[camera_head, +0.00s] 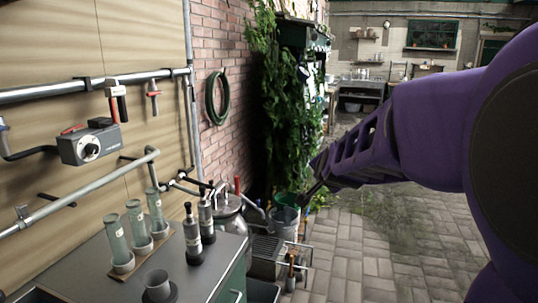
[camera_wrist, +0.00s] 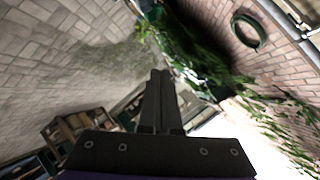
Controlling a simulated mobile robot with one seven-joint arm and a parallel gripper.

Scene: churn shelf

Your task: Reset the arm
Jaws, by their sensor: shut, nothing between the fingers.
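My purple arm reaches in from the right in the head view. My gripper (camera_head: 312,190) is at its far end, in front of the ivy and near a metal bucket. In the wrist view my gripper (camera_wrist: 160,75) shows two dark fingers closed together with nothing between them. It hangs in free air and touches nothing that I can see.
A grey counter (camera_head: 95,262) with several glass tubes and dark cylinders stands at the lower left. A bucket (camera_head: 285,222) and ivy (camera_head: 285,110) are by the brick wall. A green hose (camera_head: 217,98) hangs there. The paved floor (camera_head: 400,235) is clear.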

